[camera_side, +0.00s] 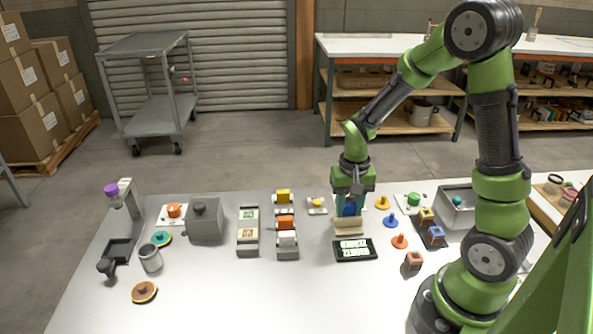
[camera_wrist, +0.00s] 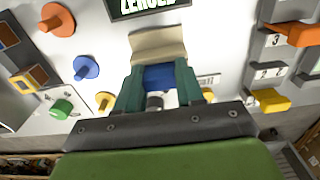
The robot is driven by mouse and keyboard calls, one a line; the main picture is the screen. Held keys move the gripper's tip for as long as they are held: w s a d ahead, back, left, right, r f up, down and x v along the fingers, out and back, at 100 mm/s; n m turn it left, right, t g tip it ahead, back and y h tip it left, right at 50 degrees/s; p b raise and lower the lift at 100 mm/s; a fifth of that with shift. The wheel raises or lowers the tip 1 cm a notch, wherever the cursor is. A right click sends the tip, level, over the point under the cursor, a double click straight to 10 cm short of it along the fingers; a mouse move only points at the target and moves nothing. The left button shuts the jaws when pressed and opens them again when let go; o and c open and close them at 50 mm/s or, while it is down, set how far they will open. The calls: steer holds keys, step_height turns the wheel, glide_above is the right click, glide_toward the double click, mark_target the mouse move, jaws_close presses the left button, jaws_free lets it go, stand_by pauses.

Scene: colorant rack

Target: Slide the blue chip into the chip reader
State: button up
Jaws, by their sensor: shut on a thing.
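My gripper (camera_side: 349,204) is shut on a blue chip (camera_side: 349,209), pointing down near the back middle of the white table. In the wrist view the chip (camera_wrist: 160,77) sits between the green fingers of my gripper (camera_wrist: 159,84). A beige block (camera_side: 348,227), which looks like the chip reader, is directly under and in front of the chip. It also shows beyond the chip in the wrist view (camera_wrist: 157,45). Whether the chip's lower edge is in a slot or only above the block is hidden.
A black display (camera_side: 355,250) stands just in front of the beige block. Yellow, blue and orange round-knobbed pieces (camera_side: 390,221) lie to the right. Grey racks with coloured blocks (camera_side: 286,250) stand to the left. The table's front middle is clear.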

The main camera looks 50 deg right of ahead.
stand_by(0.4)
steer(key=shift+r, duration=1.4)
steer(key=shift+s+d, duration=0.1)
steer(key=shift+f, duration=1.5)
steer(key=shift+r, duration=0.1)
steer(key=shift+r, duration=1.4)
